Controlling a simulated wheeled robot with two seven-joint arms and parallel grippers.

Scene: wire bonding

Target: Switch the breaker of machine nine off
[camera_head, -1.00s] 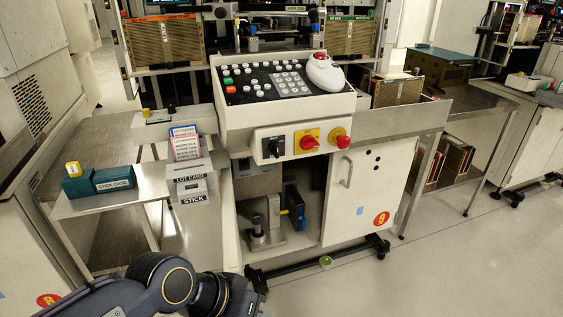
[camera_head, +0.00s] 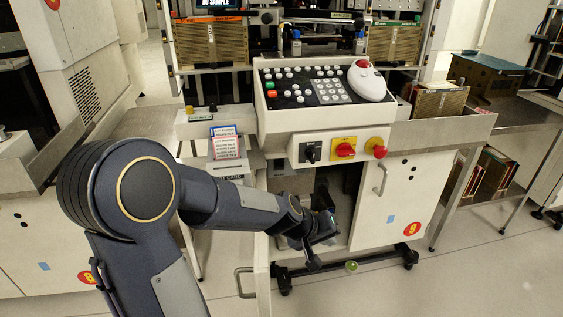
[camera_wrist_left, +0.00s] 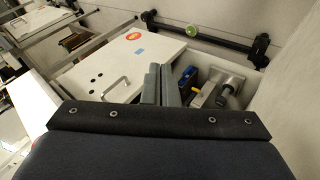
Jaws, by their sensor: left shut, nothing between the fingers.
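Machine nine has a red round label with a 9 (camera_head: 412,229) on its white right cabinet door; the label also shows in the wrist view (camera_wrist_left: 133,36). I cannot read which is the breaker. My left gripper (camera_head: 312,262) is below this panel, at the open lower compartment, apart from both switches. In the wrist view its two grey fingers (camera_wrist_left: 161,84) are together and empty. My right gripper is out of view.
A red knob (camera_head: 376,148) sits right of the switches. In the compartment are a blue part (camera_wrist_left: 188,76) with a yellow piece (camera_wrist_left: 198,99) and a metal block (camera_wrist_left: 224,86). An open white door with a handle (camera_head: 243,283) stands at left. The floor in front is clear.

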